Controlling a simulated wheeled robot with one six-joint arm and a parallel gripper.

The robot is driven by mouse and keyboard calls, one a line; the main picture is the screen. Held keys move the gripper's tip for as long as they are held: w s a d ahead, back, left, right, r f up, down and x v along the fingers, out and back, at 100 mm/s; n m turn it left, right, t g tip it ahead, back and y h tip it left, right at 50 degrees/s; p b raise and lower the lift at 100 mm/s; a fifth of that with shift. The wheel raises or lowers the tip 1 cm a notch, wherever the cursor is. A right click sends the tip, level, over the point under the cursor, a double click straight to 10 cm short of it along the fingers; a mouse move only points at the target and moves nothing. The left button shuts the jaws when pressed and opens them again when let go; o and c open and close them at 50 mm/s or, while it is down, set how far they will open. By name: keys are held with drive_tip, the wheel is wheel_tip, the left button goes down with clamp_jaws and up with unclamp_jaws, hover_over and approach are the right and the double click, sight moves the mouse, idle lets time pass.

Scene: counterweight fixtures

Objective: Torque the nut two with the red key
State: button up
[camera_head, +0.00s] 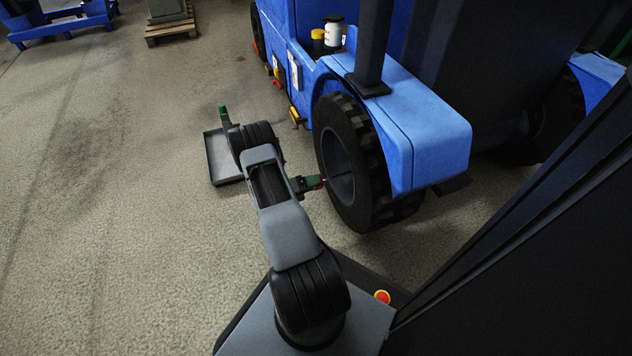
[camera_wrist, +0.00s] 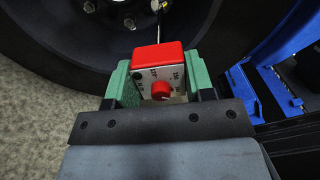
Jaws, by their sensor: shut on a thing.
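The red key (camera_head: 318,183) is a red-and-white box with a red knob and a thin shaft. It also shows in the wrist view (camera_wrist: 158,58). My gripper (camera_head: 309,184) is shut on it, with green fingers (camera_wrist: 158,85) on both sides. The shaft points to the dark wheel (camera_head: 340,165) of the blue vehicle. In the wrist view, nuts show on the wheel's hub, one of them a round nut (camera_wrist: 129,22) left of the shaft. The shaft's tip meets the hub near the top edge. I cannot tell whether it sits on a nut, or which nut is nut two.
The blue vehicle (camera_head: 425,120) stands to the right, its fender over the wheel. A dark tray (camera_head: 222,157) lies on the floor behind my arm. A pallet (camera_head: 170,30) and a blue frame (camera_head: 60,25) stand at the far left. The floor at left is clear.

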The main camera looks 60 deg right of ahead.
drive_tip(key=shift+v, duration=1.4)
drive_tip(key=shift+a, duration=0.1)
drive_tip(key=shift+v, duration=1.45)
